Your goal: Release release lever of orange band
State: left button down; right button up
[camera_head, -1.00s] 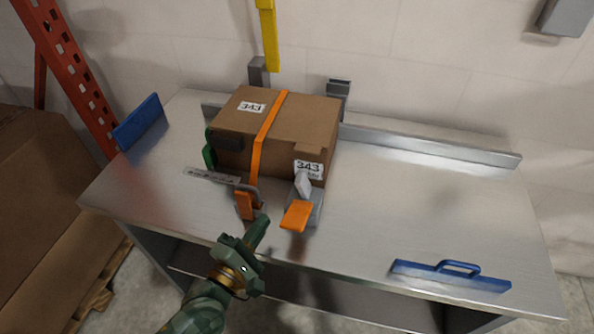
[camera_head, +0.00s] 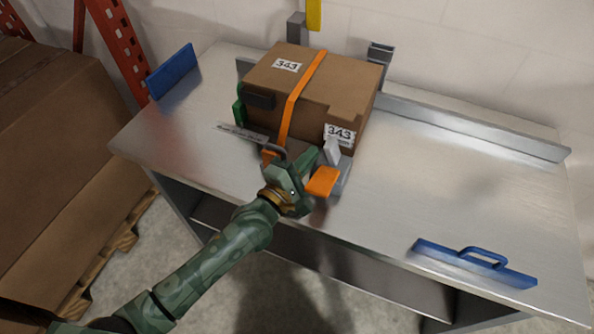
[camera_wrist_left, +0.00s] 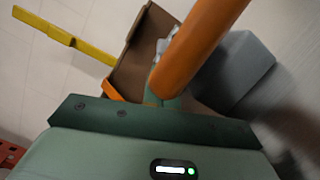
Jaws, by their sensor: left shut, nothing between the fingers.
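A brown cardboard box (camera_head: 320,85) labelled 343 stands on the steel table, with an orange band (camera_head: 290,110) running over its top and down its front. In front of it sits a grey block (camera_head: 343,180) with an orange lever paddle (camera_head: 322,181). An orange piece (camera_head: 268,155) is partly hidden by my left gripper (camera_head: 312,158). That gripper is shut and empty at the box's front, just left of the paddle. In the left wrist view a large orange bar (camera_wrist_left: 190,50) crosses close in front of the finger (camera_wrist_left: 168,102). Whether they touch cannot be told.
A metal rail (camera_head: 470,125) runs along the back.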

pick_arm(q)
jog(key=shift+x, duration=1)
jog(key=shift+r, duration=0.1)
jog(key=shift+d+r+m+p, duration=0.15)
jog(key=shift+r+m+p, duration=0.3)
jog(key=shift+m+p, duration=0.6)
jog(key=shift+s+m+g+p, duration=0.1)
jog(key=shift+m+g+p, duration=0.2)
jog(key=shift+p, duration=0.1)
jog(key=shift+d+f, duration=0.1)
jog(key=shift+f, duration=0.2)
jog(key=shift+s, duration=0.1)
